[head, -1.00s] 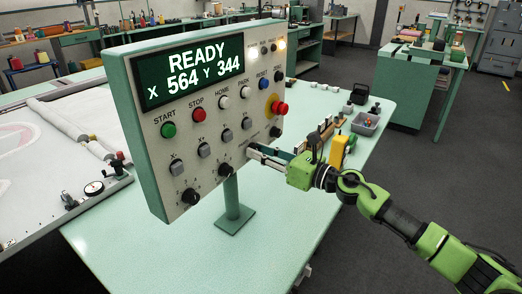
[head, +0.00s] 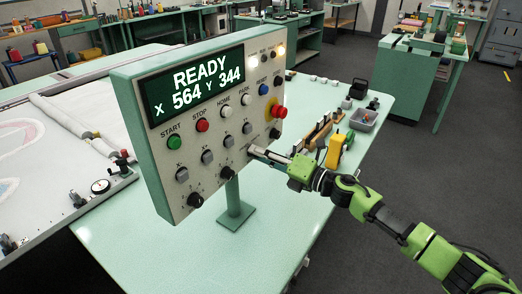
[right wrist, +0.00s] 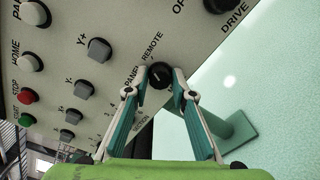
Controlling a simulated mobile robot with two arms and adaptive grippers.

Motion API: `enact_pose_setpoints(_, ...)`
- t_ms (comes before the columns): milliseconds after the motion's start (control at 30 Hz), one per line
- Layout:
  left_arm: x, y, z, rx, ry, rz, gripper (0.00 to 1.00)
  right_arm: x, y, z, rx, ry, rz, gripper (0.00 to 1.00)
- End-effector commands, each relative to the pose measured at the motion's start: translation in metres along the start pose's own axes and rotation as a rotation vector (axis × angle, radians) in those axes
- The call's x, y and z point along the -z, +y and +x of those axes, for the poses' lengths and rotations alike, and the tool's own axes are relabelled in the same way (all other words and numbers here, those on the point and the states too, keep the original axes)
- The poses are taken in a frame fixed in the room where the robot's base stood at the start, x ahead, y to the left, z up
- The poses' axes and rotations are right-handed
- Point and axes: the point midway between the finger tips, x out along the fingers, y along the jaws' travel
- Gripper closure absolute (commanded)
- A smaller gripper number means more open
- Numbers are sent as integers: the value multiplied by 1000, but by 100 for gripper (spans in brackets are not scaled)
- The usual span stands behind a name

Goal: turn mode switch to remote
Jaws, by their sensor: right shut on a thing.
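The mode switch (right wrist: 160,75) is a round black knob low on the control panel (head: 157,118), with PANEL and REMOTE printed beside it in the right wrist view. My right gripper (head: 254,151) comes from the right, and its two fingers are shut on the knob, one on each side. In the head view the fingers largely hide the knob. Its pointer direction is hard to make out. The display reads READY, X 564 Y 344. My left gripper is not in view.
Other black knobs (head: 195,200) and grey buttons (head: 207,157) are close by on the panel. A red emergency stop (head: 279,111) is above the gripper. A yellow tool (head: 334,150) and a small grey tray (head: 363,119) are on the green table (head: 290,215).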

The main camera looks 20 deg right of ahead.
Motion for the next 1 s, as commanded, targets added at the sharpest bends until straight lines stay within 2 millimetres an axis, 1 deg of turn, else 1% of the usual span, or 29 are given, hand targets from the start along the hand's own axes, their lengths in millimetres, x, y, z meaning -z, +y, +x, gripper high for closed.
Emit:
enact_pose_setpoints(33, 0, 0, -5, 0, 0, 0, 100, -1, 3, 1, -1, -1, 31, 98)
enact_pose_setpoints(100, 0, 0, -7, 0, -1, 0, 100, -1, 3, 1, -2, -1, 71, 98)
enact_pose_setpoints(333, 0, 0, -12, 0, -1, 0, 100, -1, 2, 0, -2, -1, 162, 98)
enact_pose_setpoints(533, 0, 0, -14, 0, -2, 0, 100, -1, 1, 0, -2, -1, 192, 98)
enact_pose_setpoints(933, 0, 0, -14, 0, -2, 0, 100, -1, 1, 1, -3, -1, 198, 98)
enact_pose_setpoints(967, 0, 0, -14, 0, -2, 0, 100, -1, 1, 1, -3, -1, 198, 72)
enact_pose_setpoints(1000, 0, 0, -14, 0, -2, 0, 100, -1, 1, 1, -3, -1, 198, 61)
